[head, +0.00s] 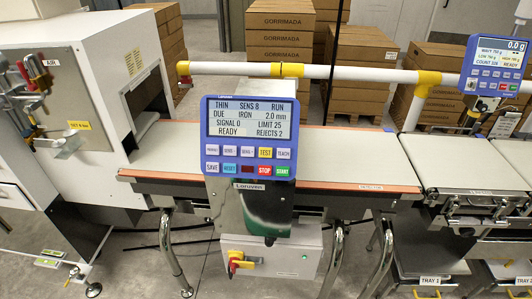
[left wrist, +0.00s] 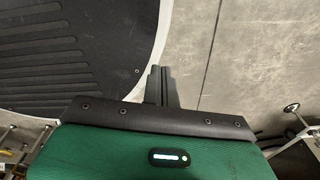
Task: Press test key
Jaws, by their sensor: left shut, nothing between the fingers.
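The yellow TEST key (head: 265,152) is in the upper key row of the blue control panel (head: 204,166) in the head view. The TEACH key (head: 284,154) is to its right, and the red STOP key (head: 264,170) is below it. The panel's display (head: 248,119) reads THIN, SENS 8, RUN, DUE IRON 2.0 mm, SIGNAL 0, LIMIT 25, READY, REJECTS 2. My left gripper (left wrist: 162,84) shows in the left wrist view, shut and empty, with floor around it. My right gripper is not in view.
A belt (head: 345,164) runs behind the panel, with a white guard rail (head: 225,68) above it. A second blue display (head: 495,66) stands at the right. A switch box (head: 290,256) with a red-and-yellow knob is below the panel. A grey cabinet (head: 45,95) stands left.

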